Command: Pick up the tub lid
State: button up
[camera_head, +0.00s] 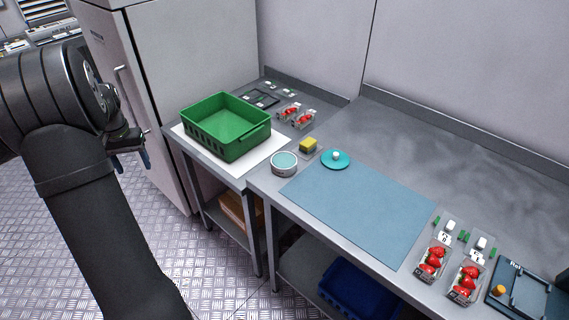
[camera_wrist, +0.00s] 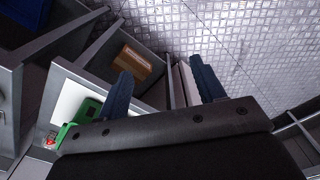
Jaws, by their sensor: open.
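The tub lid (camera_head: 335,161) is a teal disc with a pale knob on top. It lies flat on the steel bench at the back left corner of the blue mat. A round tub (camera_head: 284,168) with a teal inside stands apart from it, to its left. My gripper (camera_head: 146,158) hangs over the floor at the left, well away from the lid, and only part of it shows in the head view. In the wrist view my gripper (camera_wrist: 162,82) has its two blue fingers wide apart with nothing between them. The lid is not in the wrist view.
A green crate (camera_head: 183,128) stands on the left table. A yellow sponge-like block (camera_head: 308,144) sits between crate and lid. The blue mat (camera_head: 360,208) is bare. Berry punnets (camera_head: 433,262) and a dark tray (camera_head: 520,290) are at the right. A tall fridge-like cabinet (camera_head: 165,80) stands behind my arm.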

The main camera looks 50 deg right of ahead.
jog(key=o, duration=0.7)
jog(key=s+d+r+m, duration=0.2)
jog(key=s+d, duration=0.3)
jog(key=d, duration=0.4)
jog(key=s+d+r+m+t+h, duration=0.1)
jog(key=s+d, duration=0.4)
jog(key=d, duration=0.4)
jog(key=s+d+r+m, duration=0.2)
jog(key=s+d, duration=0.2)
jog(key=d, duration=0.5)
jog(key=s+d+r+m+h, duration=0.1)
jog(key=s+d+r+m, duration=0.15)
jog(key=s+d, duration=0.9)
jog(key=m+h, duration=0.1)
send_over(336, 154)
jog(key=a, duration=0.3)
jog(key=x, duration=0.3)
jog(key=a+x, duration=0.1)
jog(key=x, duration=0.2)
jog(key=s+a+x, duration=0.1)
jog(key=x, duration=0.2)
jog(key=shift+d+f, duration=0.1)
jog(key=shift+f, duration=0.3)
jog(key=shift+d+x, duration=0.25)
jog(key=shift+x, duration=1.05)
jog(key=shift+d+x, duration=0.2)
jog(key=shift+x, duration=1.1)
